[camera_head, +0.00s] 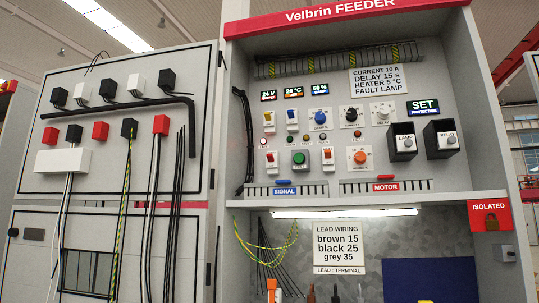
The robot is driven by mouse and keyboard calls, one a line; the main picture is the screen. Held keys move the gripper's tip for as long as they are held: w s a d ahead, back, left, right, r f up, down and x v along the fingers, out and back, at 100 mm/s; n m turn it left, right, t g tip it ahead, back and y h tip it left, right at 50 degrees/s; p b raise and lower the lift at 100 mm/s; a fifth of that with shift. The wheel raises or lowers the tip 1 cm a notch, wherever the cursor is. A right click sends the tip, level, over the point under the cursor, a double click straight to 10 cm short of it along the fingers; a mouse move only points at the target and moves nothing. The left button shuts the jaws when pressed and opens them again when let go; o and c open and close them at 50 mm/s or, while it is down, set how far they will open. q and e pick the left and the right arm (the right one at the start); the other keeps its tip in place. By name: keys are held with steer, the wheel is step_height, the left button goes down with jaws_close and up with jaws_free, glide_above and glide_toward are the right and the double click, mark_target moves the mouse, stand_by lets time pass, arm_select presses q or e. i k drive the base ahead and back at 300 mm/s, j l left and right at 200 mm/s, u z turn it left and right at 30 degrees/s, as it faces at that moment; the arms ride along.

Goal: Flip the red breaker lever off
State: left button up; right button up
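Several small white breakers are on the grey panel under the red Velbrin FEEDER header. One breaker with a red lever (270,158) is in the lower row at the left. Another with a red-orange lever (327,156) is to its right, past a green button. A breaker with a yellow lever (268,120) and one with a blue lever (292,116) are in the row above. A red bar-shaped piece (386,178) sits above the MOTOR label. Lever positions are too small to tell. Neither of my grippers is in view.
Knobs, small displays and two black boxes (403,143) fill the panel. A lit lower bay holds a lead wiring sign (339,247), hanging wires and orange-handled items. A cabinet door (120,130) with cables is at left; a red ISOLATED sign (489,214) is at right.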

mark_target(270, 157)
steer(key=i+j+z, duration=0.1)
steer(key=z, duration=0.4)
steer(key=i+j+z, duration=0.2)
steer(key=j, duration=0.5)
steer(key=i+j+z, duration=0.1)
steer(key=j+z, duration=0.15)
steer(key=j, duration=0.5)
steer(key=j+z, duration=0.2)
steer(key=j, duration=0.55)
steer(key=i+j, duration=0.1)
steer(key=j, duration=0.95)
steer(key=i, duration=0.05)
